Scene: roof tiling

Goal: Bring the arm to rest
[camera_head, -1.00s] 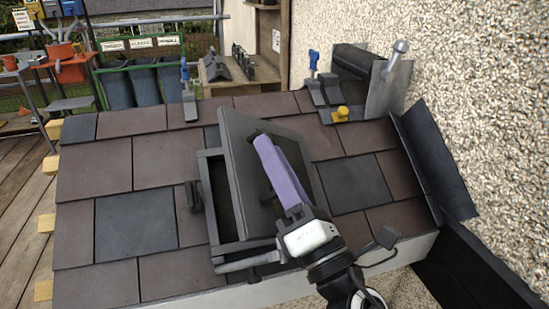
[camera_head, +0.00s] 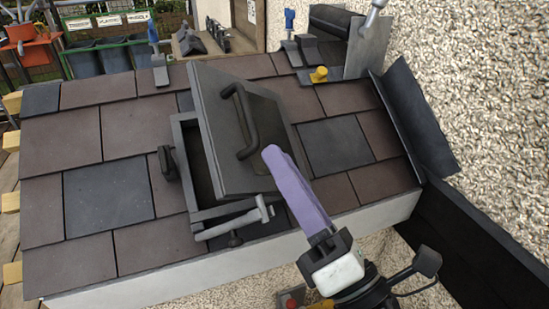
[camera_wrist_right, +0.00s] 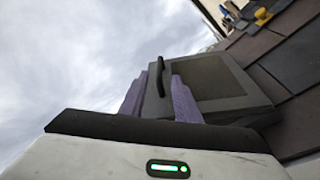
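My right gripper (camera_head: 270,153) has purple fingers and reaches up from the bottom right in the head view. My left gripper is not in view.
Brown and dark tiles (camera_head: 60,140) cover the roof. A grey bar with a T-shaped end (camera_head: 235,221) lies along the hatch's lower edge. A yellow knob (camera_head: 319,75), a trowel-like metal plate (camera_head: 365,45) and blue-handled tools (camera_head: 154,40) stand near the top. A pebbled wall (camera_head: 480,100) rises right.

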